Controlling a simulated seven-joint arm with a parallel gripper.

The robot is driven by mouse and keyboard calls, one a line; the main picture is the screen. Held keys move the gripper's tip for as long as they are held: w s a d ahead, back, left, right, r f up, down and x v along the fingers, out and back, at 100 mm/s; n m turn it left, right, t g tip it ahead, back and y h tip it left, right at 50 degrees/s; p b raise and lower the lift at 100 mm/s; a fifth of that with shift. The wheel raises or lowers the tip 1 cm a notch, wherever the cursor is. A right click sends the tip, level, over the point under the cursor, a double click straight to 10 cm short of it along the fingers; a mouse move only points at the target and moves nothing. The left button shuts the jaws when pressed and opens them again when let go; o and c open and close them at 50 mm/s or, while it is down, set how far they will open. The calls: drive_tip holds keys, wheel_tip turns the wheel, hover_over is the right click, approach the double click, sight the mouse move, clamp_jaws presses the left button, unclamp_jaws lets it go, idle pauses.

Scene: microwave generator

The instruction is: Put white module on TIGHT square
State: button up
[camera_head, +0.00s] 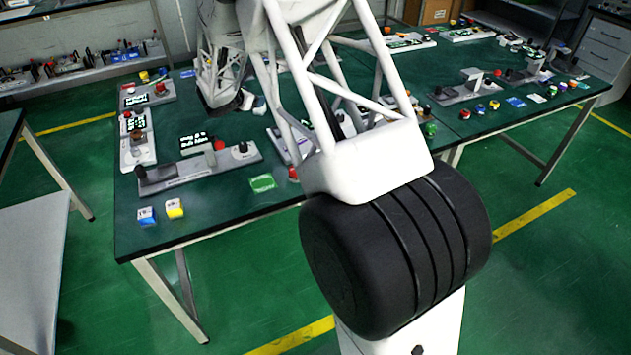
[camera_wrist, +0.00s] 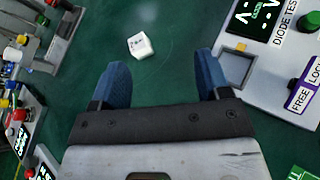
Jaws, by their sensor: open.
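In the wrist view, a small white module (camera_wrist: 140,45) with dark marks on top lies on the green tabletop. It is beyond my fingertips, left of the middle of the gap. My gripper (camera_wrist: 160,72) has two blue fingers spread wide with nothing between them. To the right, a pale station labelled DIODE TEST (camera_wrist: 273,85) has a square recess (camera_wrist: 237,69) with a small yellow mark at its corner. FREE and LOCK labels show beside it. I cannot read a TIGHT label in either view. In the head view, my arm hides much of the table's middle.
In the head view, blue (camera_head: 147,215) and yellow-and-white (camera_head: 174,208) blocks sit at the table's front left. A grey fixture (camera_head: 198,166) is behind them. A green card (camera_head: 262,183) lies near the front edge. More stations fill the left and back.

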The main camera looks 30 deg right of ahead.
drive_tip(key=s+d+r+m+g+y, duration=0.15)
drive_tip(key=s+r+m, duration=0.35)
drive_tip(key=s, duration=0.5)
drive_tip(key=s+r+m+g, duration=0.25)
drive_tip(key=s+r, duration=0.35)
drive_tip(key=s, duration=0.4)
drive_tip(key=s+d+r+m+g+y, duration=0.1)
drive_tip(key=s+r+m, duration=0.45)
drive_tip(key=s, duration=0.45)
drive_tip(key=s+a+m+y, duration=0.2)
drive_tip(key=s+m, duration=0.1)
drive_tip(key=s, duration=0.8)
drive_tip(key=s+a+m+y, duration=0.3)
drive_tip(key=s+m, duration=0.1)
drive_tip(key=s, duration=0.7)
drive_tip(key=s+a+r+m+y, duration=0.1)
drive_tip(key=s+a+m+y, duration=0.1)
drive_tip(key=s, duration=0.9)
drive_tip(key=shift+a+m, duration=0.65)
drive_tip(key=shift+m, duration=0.05)
drive_tip(key=shift+o, duration=0.4)
drive_tip(key=shift+s+y, duration=0.1)
drive_tip(key=shift+y, duration=0.15)
drive_tip(key=shift+r, duration=0.1)
